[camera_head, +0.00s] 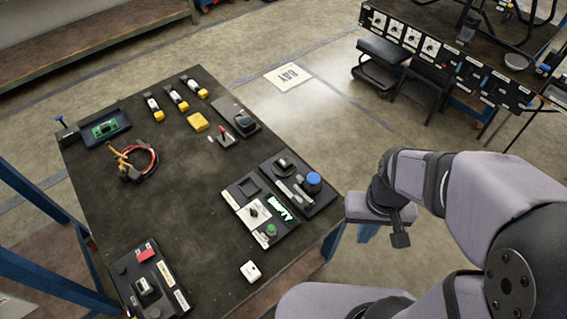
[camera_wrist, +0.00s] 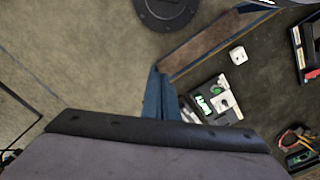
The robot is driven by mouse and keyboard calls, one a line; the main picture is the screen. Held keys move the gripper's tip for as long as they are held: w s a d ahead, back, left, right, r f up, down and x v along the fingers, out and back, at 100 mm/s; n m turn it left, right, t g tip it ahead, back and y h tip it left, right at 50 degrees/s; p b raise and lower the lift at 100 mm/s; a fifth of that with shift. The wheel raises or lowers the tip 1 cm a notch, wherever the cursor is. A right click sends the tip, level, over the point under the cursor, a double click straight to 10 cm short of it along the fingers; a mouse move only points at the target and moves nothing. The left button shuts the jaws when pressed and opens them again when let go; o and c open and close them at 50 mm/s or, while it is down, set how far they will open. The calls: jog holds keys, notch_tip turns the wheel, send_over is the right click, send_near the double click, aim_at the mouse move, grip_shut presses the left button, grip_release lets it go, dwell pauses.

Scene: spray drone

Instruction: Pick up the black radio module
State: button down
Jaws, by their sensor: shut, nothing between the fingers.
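A dark module (camera_head: 246,123) sits on a grey plate (camera_head: 226,108) at the table's upper right in the head view. Another small dark block (camera_head: 285,165) sits on a black board beside a blue knob (camera_head: 313,180). I cannot tell which of them is the black radio module. My gripper (camera_head: 400,239) hangs off the table's right edge, over the floor, apart from everything on the table. It is shut and empty. In the wrist view, a grey body with a dark edge covers the bottom and the fingertips do not show clearly.
The dark table (camera_head: 190,215) also carries a white switch panel (camera_head: 255,212), a white cube (camera_head: 250,271), a yellow block (camera_head: 198,122), red and yellow cables (camera_head: 140,160), a green circuit board (camera_head: 104,129) and a front-left panel (camera_head: 149,282). The table's middle is clear.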

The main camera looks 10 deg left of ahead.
aim_at(282, 162)
jog(key=c, duration=1)
grip_release()
